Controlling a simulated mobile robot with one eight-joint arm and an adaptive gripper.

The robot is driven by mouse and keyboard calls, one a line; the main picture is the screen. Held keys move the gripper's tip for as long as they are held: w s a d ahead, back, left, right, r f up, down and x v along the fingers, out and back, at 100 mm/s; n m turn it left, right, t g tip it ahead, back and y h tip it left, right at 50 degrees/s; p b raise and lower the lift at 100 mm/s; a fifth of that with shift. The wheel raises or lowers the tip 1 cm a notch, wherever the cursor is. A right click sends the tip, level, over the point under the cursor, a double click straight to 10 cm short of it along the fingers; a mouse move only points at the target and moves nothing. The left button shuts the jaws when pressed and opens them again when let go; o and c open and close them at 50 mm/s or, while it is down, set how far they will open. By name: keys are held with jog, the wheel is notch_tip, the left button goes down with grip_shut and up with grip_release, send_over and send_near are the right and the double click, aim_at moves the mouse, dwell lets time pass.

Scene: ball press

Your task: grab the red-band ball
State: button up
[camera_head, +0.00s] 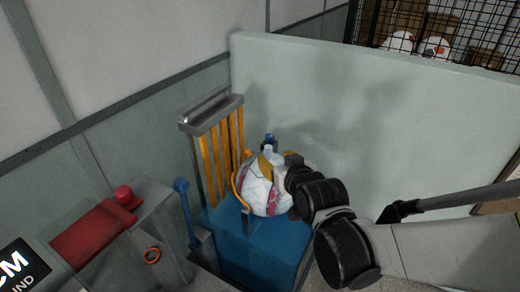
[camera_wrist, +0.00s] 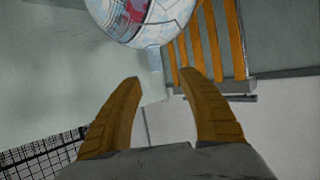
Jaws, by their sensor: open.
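A white ball with red-pink and pale blue markings (camera_head: 264,193) sits on the blue block (camera_head: 250,247) in front of yellow bars. It also shows at the top of the wrist view (camera_wrist: 150,18), cut off by the frame edge. My gripper (camera_wrist: 160,78) is open, with its two tan fingers apart and nothing between them. In the wrist view the ball is beyond the fingertips. In the head view my wrist is close to the ball's right side, and the fingers are mostly hard to make out there.
Yellow bars under a grey metal top (camera_head: 212,112) stand behind the ball. A blue lever (camera_head: 182,187), a red part (camera_head: 95,232) and an orange ring (camera_head: 152,255) are at left. A pale partition (camera_head: 370,125) stands behind. A mesh cage (camera_head: 450,35) at upper right holds other balls.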

aim_at(270, 152)
jog(key=b+x, duration=0.1)
jog(key=x, duration=0.3)
jog(key=shift+w+f, duration=0.25)
jog(key=shift+w, duration=0.05)
jog(key=b+x, duration=0.1)
jog(key=x, duration=0.2)
jog(key=b+x, duration=0.1)
jog(key=x, duration=0.1)
jog(key=shift+w+d+f+b, duration=0.1)
jog(key=shift+d+f+b, duration=0.05)
jog(key=shift+d+b, duration=0.2)
jog(key=shift+c, duration=1.1)
grip_shut()
